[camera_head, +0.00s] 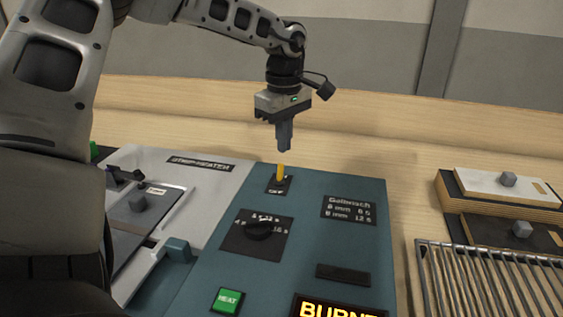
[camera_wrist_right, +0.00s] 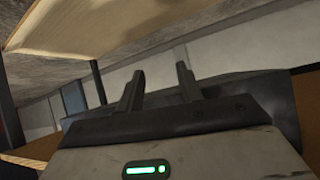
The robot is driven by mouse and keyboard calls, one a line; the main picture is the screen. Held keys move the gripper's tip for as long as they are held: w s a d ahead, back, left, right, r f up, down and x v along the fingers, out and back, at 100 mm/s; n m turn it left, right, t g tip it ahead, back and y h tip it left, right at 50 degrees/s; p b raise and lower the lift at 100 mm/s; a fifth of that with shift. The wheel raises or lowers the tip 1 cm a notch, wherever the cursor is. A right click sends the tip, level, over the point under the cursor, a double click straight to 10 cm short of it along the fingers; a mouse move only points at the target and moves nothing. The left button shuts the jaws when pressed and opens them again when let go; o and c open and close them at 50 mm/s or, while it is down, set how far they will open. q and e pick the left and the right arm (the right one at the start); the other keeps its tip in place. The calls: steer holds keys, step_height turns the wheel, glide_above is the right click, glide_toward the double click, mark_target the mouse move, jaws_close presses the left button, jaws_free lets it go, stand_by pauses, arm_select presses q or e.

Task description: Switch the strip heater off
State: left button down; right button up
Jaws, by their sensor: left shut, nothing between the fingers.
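The strip heater's control panel is a blue-green console (camera_head: 330,245), beside a light plate labelled "STRIP HEATER" (camera_head: 200,163). A yellow switch lever (camera_head: 280,173) stands near its far edge on a small black plate (camera_head: 279,186) with white lettering, partly legible as "OFF". The lever points up. My left gripper (camera_head: 284,147) is shut and empty, pointing down just above and behind the lever's tip. I cannot tell whether they touch. My right gripper (camera_wrist_right: 158,78) shows only in the right wrist view, fingers apart with nothing between them.
The console has a black dial (camera_head: 259,230), a green HEAT button (camera_head: 228,300) and a lit display (camera_head: 338,307) reading "BURNT", partly cut off. A wire rack (camera_head: 490,280) and boards with grey knobs (camera_head: 500,188) lie at right.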

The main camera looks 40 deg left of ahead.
mark_target(280, 171)
arm_select(q)
steer(key=shift+f, duration=0.25)
stand_by(0.3)
steer(key=shift+f+b, duration=1.25)
steer(key=shift+b, duration=0.05)
steer(key=shift+s, duration=0.1)
steer(key=shift+s+d+b, duration=0.45)
steer(key=shift+s+d, duration=0.05)
steer(key=shift+s, duration=0.4)
